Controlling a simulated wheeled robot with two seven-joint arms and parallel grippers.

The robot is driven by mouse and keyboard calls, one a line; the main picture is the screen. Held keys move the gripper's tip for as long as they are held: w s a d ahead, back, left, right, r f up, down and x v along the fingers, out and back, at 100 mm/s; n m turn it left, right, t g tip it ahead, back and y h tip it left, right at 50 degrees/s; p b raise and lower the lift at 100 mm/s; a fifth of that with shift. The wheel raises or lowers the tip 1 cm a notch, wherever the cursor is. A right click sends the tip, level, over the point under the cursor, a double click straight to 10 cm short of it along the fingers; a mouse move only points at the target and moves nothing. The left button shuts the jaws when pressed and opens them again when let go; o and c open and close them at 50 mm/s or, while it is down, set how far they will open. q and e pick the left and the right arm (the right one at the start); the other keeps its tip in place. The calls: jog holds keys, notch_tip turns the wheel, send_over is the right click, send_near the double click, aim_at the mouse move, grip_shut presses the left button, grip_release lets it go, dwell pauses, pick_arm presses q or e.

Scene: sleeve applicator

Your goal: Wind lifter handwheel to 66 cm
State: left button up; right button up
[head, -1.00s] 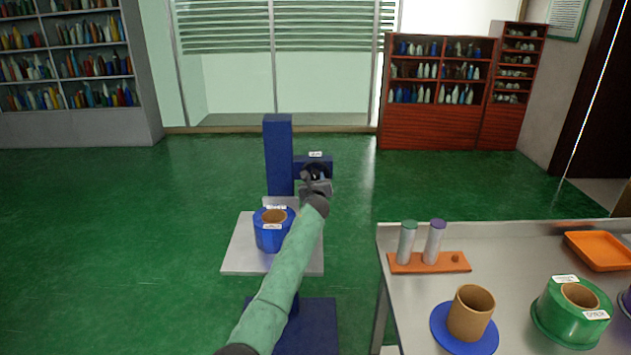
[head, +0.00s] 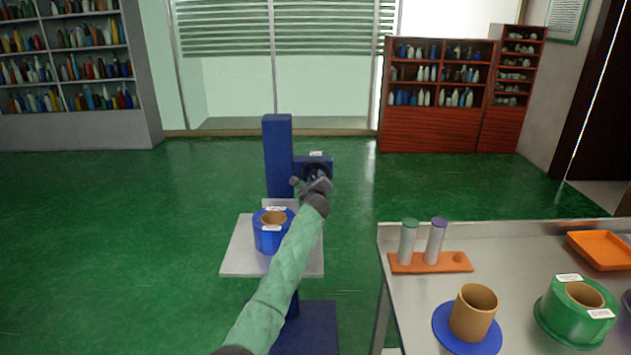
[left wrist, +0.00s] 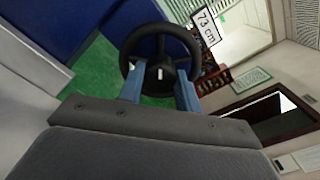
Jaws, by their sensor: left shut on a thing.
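The blue lifter (head: 278,155) stands on the green floor with its pale platform (head: 240,255) holding a blue roll (head: 268,240) with a brown core. The black handwheel (left wrist: 160,48) is on the lifter's side box, partly hidden behind my gripper in the head view. My left gripper (head: 312,184) is at the wheel; in the left wrist view its two blue fingers (left wrist: 159,88) reach the wheel's lower rim and are shut on it. A label (left wrist: 207,28) beside the wheel reads 73 cm. My right gripper is not in view.
A steel table (head: 400,300) at the right bears an orange rack (head: 430,263) with two tubes, an orange tray (head: 602,250), a brown core on a blue disc (head: 468,335) and a green roll (head: 576,315). Open floor lies left of the lifter.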

pick_arm(q)
jog(key=shift+f, duration=0.1)
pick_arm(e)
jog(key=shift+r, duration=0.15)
pick_arm(q)
jog(key=o, duration=0.9)
jog(key=shift+o, duration=0.3)
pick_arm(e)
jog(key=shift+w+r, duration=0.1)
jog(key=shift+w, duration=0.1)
pick_arm(q)
jog(key=shift+s, duration=0.1)
jog(key=s, duration=0.7)
jog(key=shift+s, duration=0.35)
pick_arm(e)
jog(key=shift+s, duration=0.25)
